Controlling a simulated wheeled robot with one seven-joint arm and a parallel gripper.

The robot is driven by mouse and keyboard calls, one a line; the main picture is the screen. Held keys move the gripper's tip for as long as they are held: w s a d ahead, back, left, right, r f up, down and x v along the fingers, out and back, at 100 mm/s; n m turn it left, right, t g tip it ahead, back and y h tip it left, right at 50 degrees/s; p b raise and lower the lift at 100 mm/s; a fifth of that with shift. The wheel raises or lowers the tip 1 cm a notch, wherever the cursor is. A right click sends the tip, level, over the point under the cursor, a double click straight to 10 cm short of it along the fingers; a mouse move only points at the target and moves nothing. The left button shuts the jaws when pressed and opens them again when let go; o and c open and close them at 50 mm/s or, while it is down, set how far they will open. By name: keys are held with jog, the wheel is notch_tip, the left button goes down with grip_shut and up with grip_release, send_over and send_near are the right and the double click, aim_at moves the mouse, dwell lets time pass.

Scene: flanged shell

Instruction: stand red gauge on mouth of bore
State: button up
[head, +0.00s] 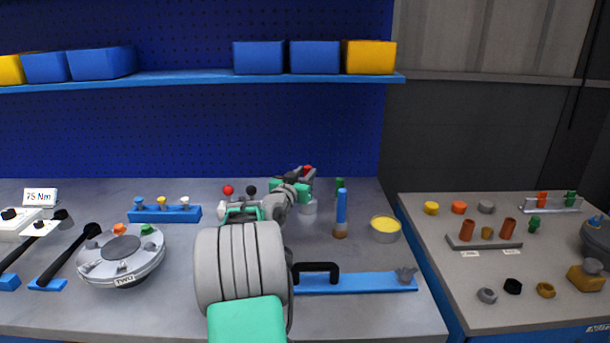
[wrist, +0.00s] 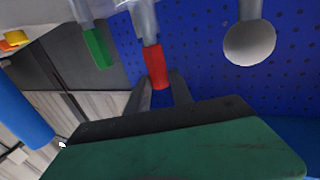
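The red gauge (wrist: 156,66) has a red end and a grey shaft, and shows in the middle of the wrist view. Only a bit of red shows at my gripper (head: 303,172) in the head view. In the wrist view the red end lies at the tips of my gripper's two dark fingers (wrist: 162,88). I cannot tell whether they press on it or stand just apart. A green gauge (wrist: 97,48) with a grey shaft is beside it. A pale cylinder (head: 308,207) stands below my gripper in the head view. I cannot make out the bore's mouth.
A blue-handled tool (head: 341,208) stands right of my gripper, with a yellow-filled bowl (head: 385,229) beyond it. A round flanged part marked TWO (head: 121,255) sits at left. A blue bar with black handle (head: 355,283) lies in front. A second bench (head: 480,270) holds small parts.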

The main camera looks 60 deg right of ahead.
jog(key=o, duration=0.3)
jog(key=shift+o, duration=0.2)
jog(key=shift+a+r, duration=0.1)
jog(key=shift+r, duration=0.05)
jog(key=s+a, duration=0.1)
jog(key=a, duration=1)
jog(key=shift+a+b, duration=0.3)
jog(key=shift+a, duration=0.1)
